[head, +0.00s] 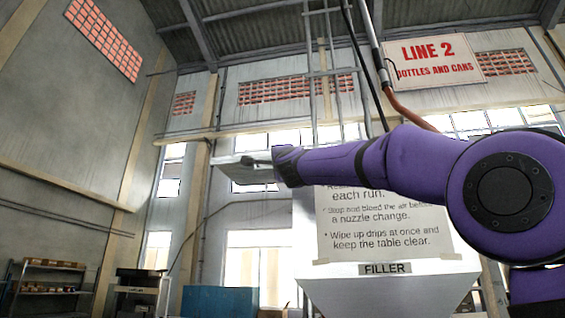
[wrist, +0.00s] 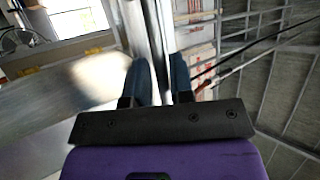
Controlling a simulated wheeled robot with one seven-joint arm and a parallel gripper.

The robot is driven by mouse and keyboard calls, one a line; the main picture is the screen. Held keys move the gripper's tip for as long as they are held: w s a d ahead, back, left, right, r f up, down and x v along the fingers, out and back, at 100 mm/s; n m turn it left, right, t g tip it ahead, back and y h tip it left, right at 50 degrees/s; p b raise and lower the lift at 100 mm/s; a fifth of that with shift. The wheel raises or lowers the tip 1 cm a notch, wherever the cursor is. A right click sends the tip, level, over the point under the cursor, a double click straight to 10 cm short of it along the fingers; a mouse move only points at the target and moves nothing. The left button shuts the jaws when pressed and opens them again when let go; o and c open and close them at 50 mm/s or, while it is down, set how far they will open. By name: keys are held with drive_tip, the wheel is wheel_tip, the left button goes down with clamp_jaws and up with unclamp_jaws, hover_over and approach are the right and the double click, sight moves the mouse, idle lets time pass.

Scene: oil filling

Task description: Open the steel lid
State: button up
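A thin silvery plate, which looks like the steel lid (head: 240,174), juts out at a tilt to the left of the filler in the head view. My gripper (head: 258,160) is at this plate, at the end of my purple arm. In the wrist view my gripper (wrist: 157,75) has its two dark fingers apart, with a bright metal strip (wrist: 155,25) showing between them. I cannot tell whether the fingers touch it. The filler's steel hopper (head: 390,292) stands at lower right, its upper part hidden by my arm and a notice.
The paper notice (head: 385,228) is on the filler's front. A blue box (head: 220,301) and a shelf rack (head: 48,280) stand far back at left. Pipes and a hose (head: 400,108) hang above my arm. The air left of the plate looks clear.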

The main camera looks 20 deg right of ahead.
drive_tip(key=v, duration=0.9)
drive_tip(key=shift+s+f, duration=0.25)
drive_tip(key=shift+s, duration=0.1)
drive_tip(key=s+f+n+g+y, duration=0.2)
drive_tip(key=s+f+n+g, duration=0.15)
drive_tip(key=f, duration=0.65)
drive_tip(key=s+f+n+g+y, duration=0.25)
drive_tip(key=s+f+n, duration=0.2)
drive_tip(key=f, duration=0.55)
drive_tip(key=s+f+n+g+y, duration=0.1)
drive_tip(key=s+f+n+g, duration=0.3)
drive_tip(key=f, duration=0.6)
drive_tip(key=s+d+f+n+g+h, duration=0.1)
drive_tip(key=s+f+g, duration=0.3)
drive_tip(key=s+f, duration=0.4)
drive_tip(key=s+d+f+n+g+h, duration=0.1)
drive_tip(key=s+d+f+n+g, duration=0.2)
drive_tip(key=s+f, duration=0.5)
wheel_tip(320, 180, down, 5)
drive_tip(key=shift+s+d+f+n+g, duration=0.2)
drive_tip(key=shift+n+g, duration=0.1)
drive_tip(key=shift+g, duration=0.5)
drive_tip(key=shift+h, duration=0.25)
